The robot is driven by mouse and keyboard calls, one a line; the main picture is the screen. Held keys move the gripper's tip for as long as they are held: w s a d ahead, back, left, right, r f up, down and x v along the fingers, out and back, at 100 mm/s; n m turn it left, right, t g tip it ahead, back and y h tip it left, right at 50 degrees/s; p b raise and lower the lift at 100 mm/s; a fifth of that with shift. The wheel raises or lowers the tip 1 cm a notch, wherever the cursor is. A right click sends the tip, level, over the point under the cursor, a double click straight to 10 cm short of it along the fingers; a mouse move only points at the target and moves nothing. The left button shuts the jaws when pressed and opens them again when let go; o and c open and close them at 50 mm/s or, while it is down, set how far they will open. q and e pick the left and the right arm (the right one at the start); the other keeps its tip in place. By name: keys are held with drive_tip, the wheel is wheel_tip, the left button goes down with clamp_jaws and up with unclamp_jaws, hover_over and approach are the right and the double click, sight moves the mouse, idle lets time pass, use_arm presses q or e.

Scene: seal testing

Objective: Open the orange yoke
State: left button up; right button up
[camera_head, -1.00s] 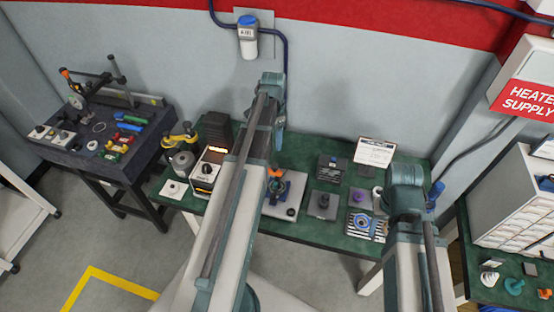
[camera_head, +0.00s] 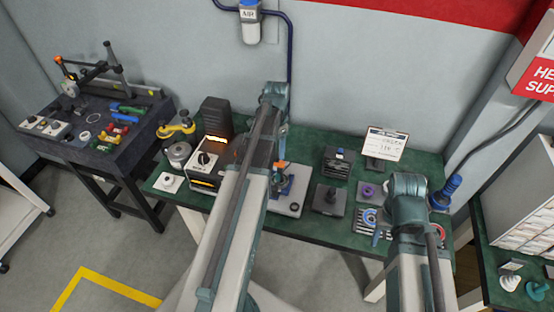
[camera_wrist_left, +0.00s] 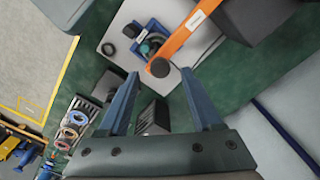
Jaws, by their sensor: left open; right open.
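The orange yoke (camera_wrist_left: 183,38) is a flat orange bar with a small white label and a dark round knob (camera_wrist_left: 160,67) at its near end. It lies across a blue fixture (camera_wrist_left: 150,38) on a pale base plate (camera_wrist_left: 205,48). In the head view, the orange part (camera_head: 281,165) shows small beside my left arm. My left gripper (camera_wrist_left: 160,80) is open and empty; the knob appears between its fingertips in the picture, with no visible contact. My right gripper (camera_head: 377,236) is over the bench's right part, mostly hidden by its own arm.
The green bench (camera_head: 325,235) carries a box with a dial (camera_head: 204,162) to the left, a dark block with a post (camera_head: 330,198), a sign on a stand (camera_head: 385,143) and a striped holder with rings (camera_wrist_left: 73,125). A dark block (camera_wrist_left: 255,15) stands close beside the yoke.

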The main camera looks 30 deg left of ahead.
use_arm(q)
wheel_tip(320, 180, down, 3)
drive_tip(key=shift+r+b, duration=0.15)
drive_tip(key=shift+b, duration=0.7)
use_arm(e)
wheel_tip(320, 180, down, 3)
drive_tip(key=shift+r, duration=0.2)
use_arm(q)
clamp_jaws()
idle(0.4)
